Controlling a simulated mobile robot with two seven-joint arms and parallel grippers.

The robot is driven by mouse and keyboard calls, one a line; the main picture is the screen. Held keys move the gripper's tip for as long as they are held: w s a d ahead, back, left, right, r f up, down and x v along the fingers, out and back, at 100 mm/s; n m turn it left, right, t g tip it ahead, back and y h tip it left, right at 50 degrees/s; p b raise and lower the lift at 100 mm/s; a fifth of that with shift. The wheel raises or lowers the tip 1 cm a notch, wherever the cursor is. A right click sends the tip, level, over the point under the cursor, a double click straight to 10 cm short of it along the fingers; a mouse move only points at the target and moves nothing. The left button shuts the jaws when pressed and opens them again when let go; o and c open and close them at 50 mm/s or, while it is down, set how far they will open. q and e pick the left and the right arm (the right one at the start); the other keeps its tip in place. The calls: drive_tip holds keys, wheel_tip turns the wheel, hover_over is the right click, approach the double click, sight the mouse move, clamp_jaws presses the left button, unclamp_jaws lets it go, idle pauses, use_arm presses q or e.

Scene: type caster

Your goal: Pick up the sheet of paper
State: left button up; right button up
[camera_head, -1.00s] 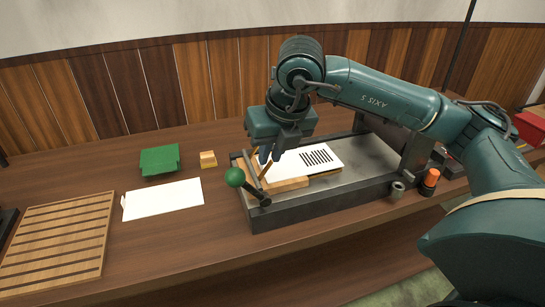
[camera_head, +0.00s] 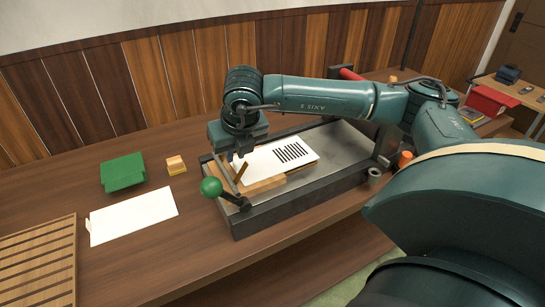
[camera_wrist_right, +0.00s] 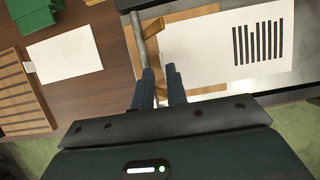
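A white sheet of paper with black bars (camera_head: 272,156) lies on a wooden block on the bed of the press-like machine. It also shows in the right wrist view (camera_wrist_right: 205,52). A blank white sheet (camera_head: 133,215) lies flat on the table to the left; it also shows in the right wrist view (camera_wrist_right: 64,55). My right gripper (camera_head: 238,160) is at the left end of the printed sheet, pointing down. In the right wrist view its two dark fingertips (camera_wrist_right: 160,80) stand apart with a gap between them, by the sheet's left edge. Contact with the paper cannot be told. My left gripper is out of view.
The machine's frame (camera_head: 300,200) has a green-knobbed lever (camera_head: 211,187) at its front left corner. A green box-like object (camera_head: 123,172), a small yellow block (camera_head: 176,166) and a slatted wooden tray (camera_head: 40,262) are at the left. The table in front of the blank sheet is clear.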

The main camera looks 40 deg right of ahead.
drive_tip(key=x, duration=0.4)
drive_tip(key=shift+d+f+p, duration=0.1)
drive_tip(key=shift+f+p, duration=0.05)
drive_tip(key=shift+p, duration=0.25)
drive_tip(key=shift+c, duration=0.4)
clamp_jaws()
